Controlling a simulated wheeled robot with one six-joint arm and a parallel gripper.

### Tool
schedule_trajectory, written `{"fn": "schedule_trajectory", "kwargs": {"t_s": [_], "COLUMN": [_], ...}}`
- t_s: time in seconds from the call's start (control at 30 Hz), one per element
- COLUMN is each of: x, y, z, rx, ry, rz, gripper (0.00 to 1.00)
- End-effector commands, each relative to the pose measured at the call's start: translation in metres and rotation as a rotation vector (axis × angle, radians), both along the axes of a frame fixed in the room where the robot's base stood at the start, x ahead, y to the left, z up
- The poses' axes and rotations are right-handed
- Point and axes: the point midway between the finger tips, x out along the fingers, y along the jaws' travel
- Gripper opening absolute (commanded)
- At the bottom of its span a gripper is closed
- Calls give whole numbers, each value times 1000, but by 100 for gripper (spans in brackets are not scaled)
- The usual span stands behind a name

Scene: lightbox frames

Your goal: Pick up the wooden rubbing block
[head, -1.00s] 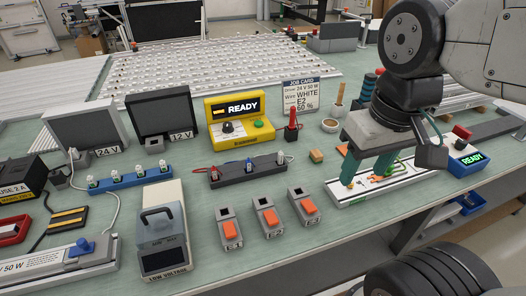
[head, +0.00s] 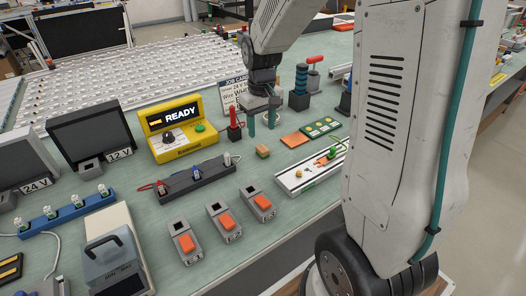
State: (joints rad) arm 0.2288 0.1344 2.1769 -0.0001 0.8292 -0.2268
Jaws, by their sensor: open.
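The wooden rubbing block (head: 262,151), a small tan block, sits on the green bench top just right of the dark strip with clips. My gripper (head: 261,121) is open, with its two teal fingers pointing down and apart. It is above and beyond the block in the picture, and the block is not between the fingers. The fingertips' height over the bench is hard to tell.
A red-handled tool (head: 234,130) stands close left of the fingers. An orange pad (head: 295,140) and a green card (head: 321,128) lie to the right. A white tray (head: 300,182) lies nearer. Orange-switch boxes (head: 222,222) stand in front. The job card (head: 230,95) is partly hidden.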

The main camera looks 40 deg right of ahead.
Motion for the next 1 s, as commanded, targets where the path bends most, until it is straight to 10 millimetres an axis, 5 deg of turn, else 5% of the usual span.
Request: {"fn": "schedule_trajectory", "kwargs": {"t_s": [0.53, 0.87, 1.0], "x": [-1, 0, 0], "y": [-3, -3, -3], "z": [-70, -79, -79], "rx": [1, 0, 0], "ry": [5, 1, 1], "rz": [-2, -1, -1], "gripper": [51, 51, 18]}}
